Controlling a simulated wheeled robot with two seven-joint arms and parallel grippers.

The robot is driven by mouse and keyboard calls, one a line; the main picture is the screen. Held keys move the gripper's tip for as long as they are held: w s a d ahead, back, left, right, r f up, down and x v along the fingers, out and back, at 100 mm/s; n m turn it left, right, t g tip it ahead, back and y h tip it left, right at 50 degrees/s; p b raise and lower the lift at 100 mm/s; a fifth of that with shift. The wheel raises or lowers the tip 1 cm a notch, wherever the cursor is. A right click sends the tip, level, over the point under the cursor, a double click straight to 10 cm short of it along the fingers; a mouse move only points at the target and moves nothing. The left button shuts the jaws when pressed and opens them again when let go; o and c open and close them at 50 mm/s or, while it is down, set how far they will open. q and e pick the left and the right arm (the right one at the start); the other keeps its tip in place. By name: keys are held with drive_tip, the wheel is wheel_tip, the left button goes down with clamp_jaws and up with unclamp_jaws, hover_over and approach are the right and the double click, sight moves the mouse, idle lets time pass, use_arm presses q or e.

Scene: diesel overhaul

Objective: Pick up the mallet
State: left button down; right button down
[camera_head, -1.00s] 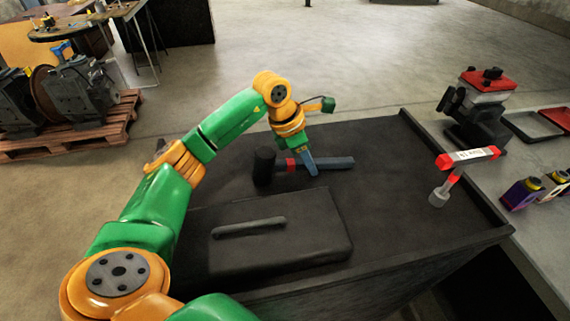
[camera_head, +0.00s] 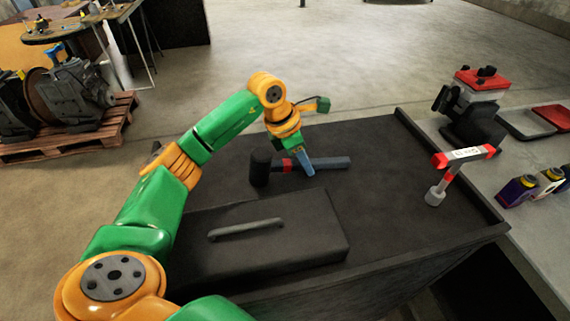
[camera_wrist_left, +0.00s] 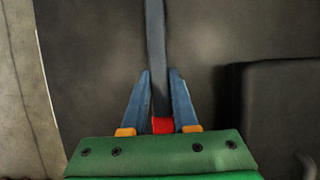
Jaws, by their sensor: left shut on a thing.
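The mallet lies on the dark bench top (camera_head: 390,200), with its black head (camera_head: 260,168) at the left, a red band and a grey-blue handle (camera_head: 336,163) reaching right. My left gripper (camera_head: 308,169) comes down over the handle just right of the red band. In the left wrist view its two blue fingers (camera_wrist_left: 159,82) stand on either side of the handle (camera_wrist_left: 155,40), shut on it, with the red band close to the palm. The mallet's head is hidden in that view. I cannot tell any lift off the bench. My right gripper is not in view.
A dark case with a handle (camera_head: 245,229) lies in front of the mallet. A red-and-white T-shaped tool (camera_head: 463,156) stands on a grey end at the right. A red-topped machine (camera_head: 474,112) and bottles (camera_head: 517,190) are beyond the bench's raised right edge. The bench's middle right is clear.

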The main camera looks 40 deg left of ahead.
use_arm(q)
drive_tip(key=shift+r, duration=0.1)
wheel_tip(320, 180, up, 10)
drive_tip(key=shift+b, duration=0.55)
idle(0.6)
idle(0.9)
wheel_tip(320, 180, up, 4)
drive_tip(key=p, duration=0.4)
drive_tip(key=shift+p, duration=0.3)
